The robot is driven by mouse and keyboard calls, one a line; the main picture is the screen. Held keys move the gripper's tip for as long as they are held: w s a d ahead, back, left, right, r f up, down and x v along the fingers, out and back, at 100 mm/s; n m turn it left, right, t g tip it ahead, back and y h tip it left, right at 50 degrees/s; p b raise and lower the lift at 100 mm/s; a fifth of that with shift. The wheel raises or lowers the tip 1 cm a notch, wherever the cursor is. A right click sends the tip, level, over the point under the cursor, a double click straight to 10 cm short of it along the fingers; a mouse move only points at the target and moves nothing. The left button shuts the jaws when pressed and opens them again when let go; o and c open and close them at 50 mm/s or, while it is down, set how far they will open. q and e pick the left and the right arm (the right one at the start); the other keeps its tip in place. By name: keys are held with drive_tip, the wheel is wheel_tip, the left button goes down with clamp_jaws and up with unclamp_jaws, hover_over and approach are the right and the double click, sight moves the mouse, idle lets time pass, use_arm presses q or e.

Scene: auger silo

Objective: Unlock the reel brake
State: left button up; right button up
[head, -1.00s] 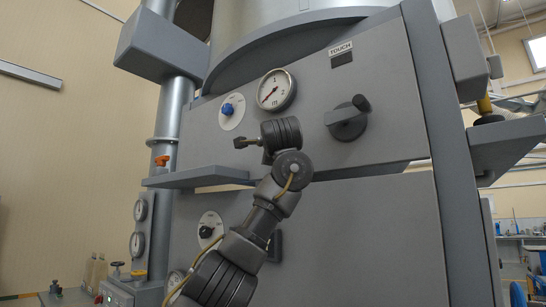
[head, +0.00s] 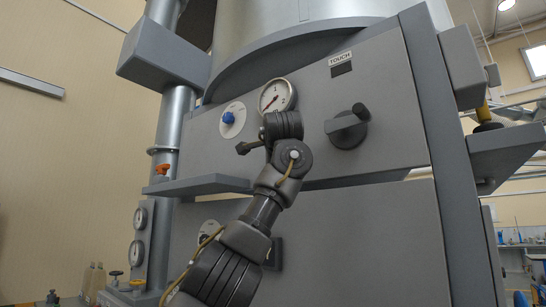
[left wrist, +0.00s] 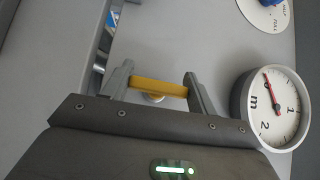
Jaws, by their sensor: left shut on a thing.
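My left gripper (head: 243,148) is in front of the upper grey panel (head: 395,110), below and left of the white gauge (head: 277,96). In the left wrist view the gripper (left wrist: 158,82) has a yellow bar (left wrist: 158,88) between its fingers and is shut on it. A small pale round part (left wrist: 153,99) shows just behind the bar. The bar does not show in the head view. I see no label naming the reel brake. My right gripper is not in view.
A blue knob (head: 228,118) and a black rotary handle (head: 349,127) are on the same panel. A grey ledge (head: 195,185) juts out below left. An orange valve handle (head: 162,168) sits on the pipe. My arm partly covers a lower dial.

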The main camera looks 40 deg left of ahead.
use_arm(q)
drive_tip(key=o, duration=1)
